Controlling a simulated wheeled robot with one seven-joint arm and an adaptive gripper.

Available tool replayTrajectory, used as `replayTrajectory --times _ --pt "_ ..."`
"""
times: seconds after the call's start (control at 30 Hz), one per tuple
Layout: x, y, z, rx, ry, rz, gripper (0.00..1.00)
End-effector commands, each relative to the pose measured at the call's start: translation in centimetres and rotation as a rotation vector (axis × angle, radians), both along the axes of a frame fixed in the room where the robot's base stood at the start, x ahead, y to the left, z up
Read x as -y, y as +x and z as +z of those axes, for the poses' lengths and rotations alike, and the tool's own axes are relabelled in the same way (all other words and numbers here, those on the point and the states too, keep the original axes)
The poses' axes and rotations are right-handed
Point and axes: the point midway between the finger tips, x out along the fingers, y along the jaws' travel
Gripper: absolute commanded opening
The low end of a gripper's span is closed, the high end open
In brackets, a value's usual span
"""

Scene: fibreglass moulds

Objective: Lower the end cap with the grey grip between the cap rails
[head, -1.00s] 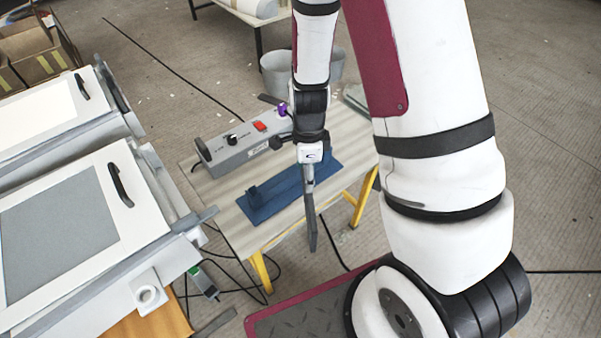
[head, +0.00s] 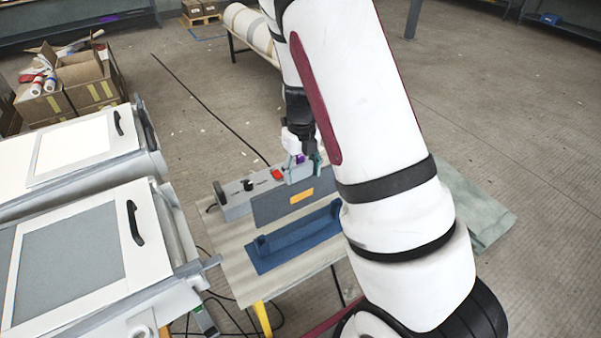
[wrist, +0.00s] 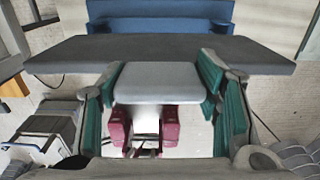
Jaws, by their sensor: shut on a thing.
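The end cap is a flat dark grey plate (head: 272,208) with an orange label, hanging upright above the work table in the head view. In the wrist view the dark plate (wrist: 80,52) spans the picture, and its light grey grip (wrist: 157,82) sits between the teal finger pads. My gripper (head: 300,170) is shut on this grip; it also shows in the wrist view (wrist: 158,95). A blue fixture (head: 297,238) with upright ends lies on the table, in front of the plate in the head view. It shows at the wrist view's top (wrist: 160,14). I cannot tell whether it carries the cap rails.
A grey control box (head: 238,198) with a red switch stands behind the plate on the table (head: 228,262). White lidded moulds (head: 100,255) with black handles stand to the left. My arm hides the table's right part. Cables lie on the floor.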

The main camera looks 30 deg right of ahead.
Motion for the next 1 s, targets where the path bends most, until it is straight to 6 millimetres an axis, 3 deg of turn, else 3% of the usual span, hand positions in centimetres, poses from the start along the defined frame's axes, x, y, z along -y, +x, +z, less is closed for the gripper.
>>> replayTrajectory --times 0.17,0.7,1.0 --pt "0.0 0.1 -0.2 0.0 0.0 0.002 0.0" --pt "0.0 0.2 -4.6 0.001 0.0 0.002 0.0" --pt "0.0 0.0 -5.7 0.001 -0.001 0.003 0.0"
